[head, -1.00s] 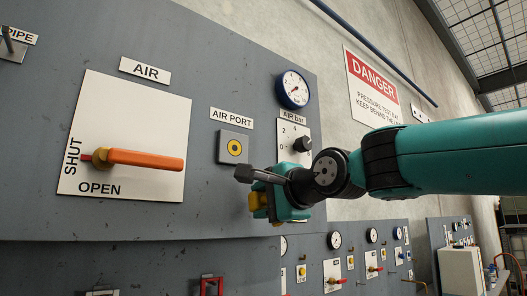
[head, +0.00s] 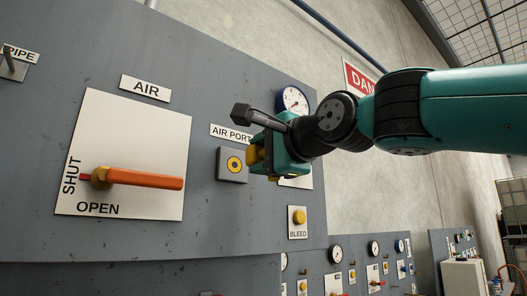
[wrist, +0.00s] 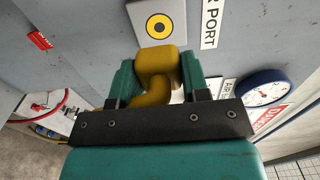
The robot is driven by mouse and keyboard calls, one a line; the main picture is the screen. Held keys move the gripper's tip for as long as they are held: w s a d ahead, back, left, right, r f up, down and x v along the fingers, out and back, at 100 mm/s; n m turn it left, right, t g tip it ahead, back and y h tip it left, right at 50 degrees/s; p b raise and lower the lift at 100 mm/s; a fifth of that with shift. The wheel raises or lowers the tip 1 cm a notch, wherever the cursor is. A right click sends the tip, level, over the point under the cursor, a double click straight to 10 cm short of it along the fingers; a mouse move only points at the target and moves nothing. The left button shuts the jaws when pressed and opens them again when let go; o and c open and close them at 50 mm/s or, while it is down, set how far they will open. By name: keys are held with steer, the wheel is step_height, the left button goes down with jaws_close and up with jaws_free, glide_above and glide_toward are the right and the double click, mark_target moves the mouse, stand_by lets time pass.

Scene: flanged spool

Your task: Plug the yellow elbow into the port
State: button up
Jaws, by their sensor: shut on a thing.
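The yellow elbow (wrist: 157,62) is clamped between the two teal fingers of my gripper (wrist: 158,80) in the wrist view. In the head view the elbow (head: 254,157) shows at the left side of my gripper (head: 268,152). The air port (head: 232,164) is a grey square plate with a yellow ring and dark centre, just left of the elbow. In the wrist view the port (wrist: 159,27) lies straight beyond the elbow's end. They look close, but I cannot tell the exact gap; the port's ring is uncovered.
The orange valve handle (head: 145,179) lies horizontal on its white plate left of the port. A yellow bleed button (head: 299,216) is below right. The blue-rimmed gauge (head: 293,101) and the air bar plate are partly hidden behind my gripper.

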mark_target(235, 165)
steer(key=p+x, duration=0.1)
steer(key=x, duration=0.2)
steer(key=shift+w+a+r+p, duration=0.1)
steer(key=shift+r+p, duration=0.05)
steer(key=shift+p, duration=0.25)
steer(key=shift+p+x, duration=0.35)
steer(key=shift+x, duration=0.5)
steer(key=shift+b, duration=0.3)
stand_by(1.0)
steer(key=shift+w+a+p, duration=0.35)
steer(key=shift+w+a, duration=0.05)
stand_by(0.6)
steer(key=o, duration=1)
steer(key=shift+c, duration=0.2)
steer(key=b+v, duration=0.8)
steer(key=v, duration=0.9)
steer(key=shift+s+d, duration=0.2)
